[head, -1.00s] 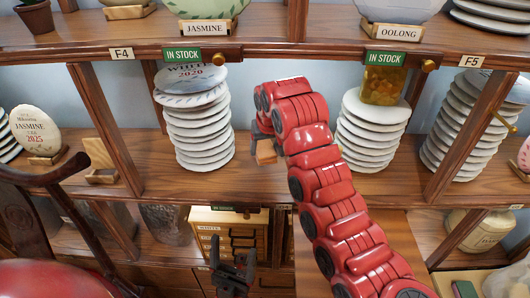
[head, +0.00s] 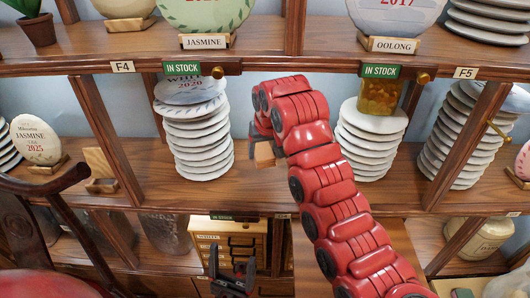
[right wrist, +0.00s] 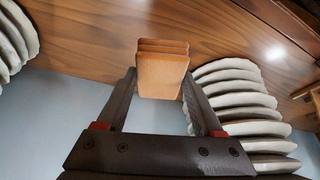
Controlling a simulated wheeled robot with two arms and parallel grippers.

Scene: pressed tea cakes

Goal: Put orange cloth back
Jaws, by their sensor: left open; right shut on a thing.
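My right gripper (right wrist: 163,88) is shut on a small orange-tan block-like piece (right wrist: 162,74) with layered edges. It looks more like wood than cloth, but I cannot be sure. In the head view the held piece (head: 264,153) shows at the tip of my red right arm, inside the middle shelf bay, between two stacks of pale discs. Whether it touches the shelf board is unclear. My left gripper (head: 232,278) is open and empty, low in the head view in front of a small drawer cabinet. I cannot make out any other orange cloth.
A left stack of discs (head: 196,140) and a right stack (head: 368,145) stand close on either side. A gold-brown patterned object (head: 379,97) sits on the right stack. Upright posts (head: 108,140) bound the bay. The shelf board (head: 240,188) between the stacks is partly bare.

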